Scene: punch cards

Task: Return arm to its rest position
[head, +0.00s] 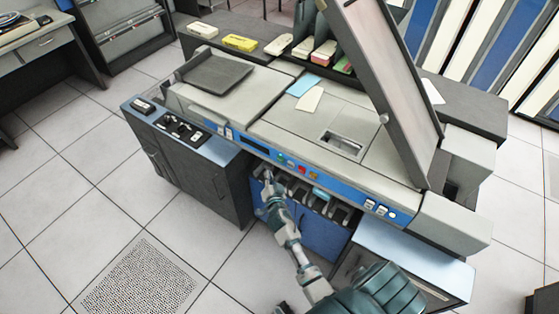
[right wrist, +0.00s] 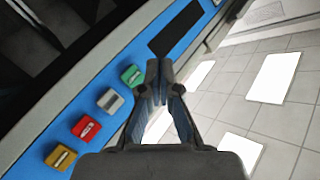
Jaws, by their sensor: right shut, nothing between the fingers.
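My right arm reaches up from the bottom of the head view to the front of a grey and blue punch card machine (head: 230,105). My right gripper (head: 268,177) is just in front of the machine's blue control strip. In the right wrist view the right gripper (right wrist: 160,65) is shut and empty, with its fingertips close to a green button (right wrist: 132,76). I cannot tell whether they touch it. My left gripper is not in view.
A grey button (right wrist: 110,100), a red button (right wrist: 86,129) and a yellow button (right wrist: 61,157) sit along the strip. The machine's large lid (head: 385,75) stands open. Cards (head: 303,85) lie on its top. A ribbed floor vent (head: 138,277) lies in clear tiled floor at left.

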